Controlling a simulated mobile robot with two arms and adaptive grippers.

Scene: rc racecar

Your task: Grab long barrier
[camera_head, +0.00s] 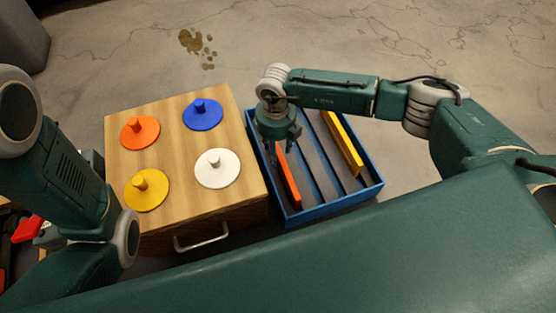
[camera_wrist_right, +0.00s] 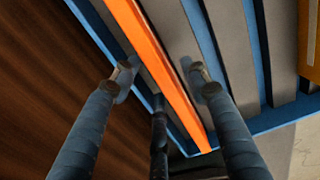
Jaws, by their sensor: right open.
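An orange long barrier (camera_head: 288,178) stands in a slot at the left of the blue tray (camera_head: 376,185). A yellow long barrier (camera_head: 342,144) stands in the tray's right part. My right gripper (camera_head: 281,147) is over the far end of the orange barrier, pointing down. In the right wrist view the open fingers (camera_wrist_right: 160,82) are on either side of the orange barrier (camera_wrist_right: 160,70), and I cannot tell how deep they reach. The yellow barrier shows at the right edge of that view (camera_wrist_right: 309,45). My left gripper is not in view.
A wooden cabinet (camera_head: 185,165) with orange, blue, yellow and white knobbed discs stands close left of the tray. Its drawer handle (camera_head: 201,238) faces me. Red and dark items (camera_head: 27,229) lie at the far left. The floor beyond is clear, with a brown stain.

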